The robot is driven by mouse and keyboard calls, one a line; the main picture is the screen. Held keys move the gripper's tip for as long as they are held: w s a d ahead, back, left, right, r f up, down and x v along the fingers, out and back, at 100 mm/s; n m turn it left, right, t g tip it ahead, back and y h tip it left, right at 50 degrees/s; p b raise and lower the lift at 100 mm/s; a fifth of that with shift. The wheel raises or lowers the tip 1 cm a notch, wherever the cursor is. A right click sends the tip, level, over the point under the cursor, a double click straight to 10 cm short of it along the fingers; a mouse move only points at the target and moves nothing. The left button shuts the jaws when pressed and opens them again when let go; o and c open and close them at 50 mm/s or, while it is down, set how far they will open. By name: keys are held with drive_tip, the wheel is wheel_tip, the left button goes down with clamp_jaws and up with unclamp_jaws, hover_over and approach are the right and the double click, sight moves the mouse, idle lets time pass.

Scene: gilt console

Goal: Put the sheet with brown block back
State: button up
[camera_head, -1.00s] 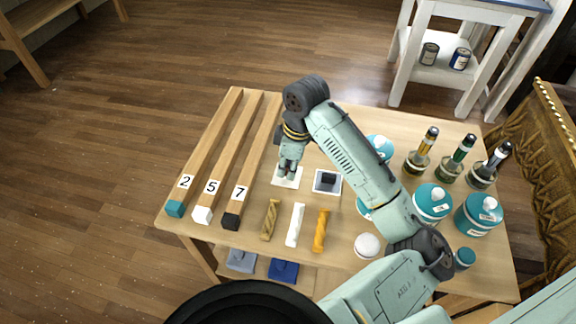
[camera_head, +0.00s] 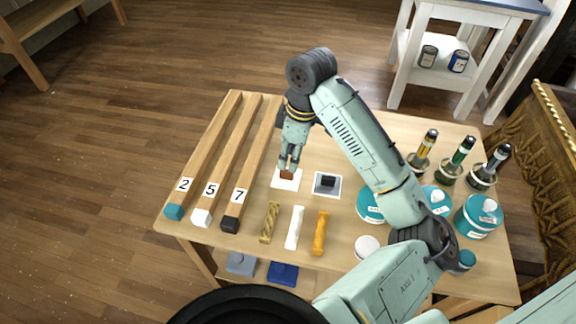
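The white sheet with the brown block (camera_head: 287,174) lies flat on the wooden table (camera_head: 345,215), right of the long wooden bars. The brown block stands on the sheet's upper middle. My gripper (camera_head: 289,166) is just above the block, pointing down. Its two fingers look apart, with the block showing below them. Whether the fingertips still touch the block is too small to tell. The sheet with the black block (camera_head: 327,183) lies close by on the right.
Bars numbered 2 (camera_head: 184,190), 5 (camera_head: 210,193) and 7 (camera_head: 238,198) lie left. Teal jars (camera_head: 478,215) and bottles (camera_head: 464,158) crowd the right. My arm hides part of the table.

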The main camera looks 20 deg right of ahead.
wheel_tip(320, 180, up, 6)
drive_tip(key=shift+s+d, duration=0.25)
drive_tip(key=shift+d, duration=0.1)
idle(0.4)
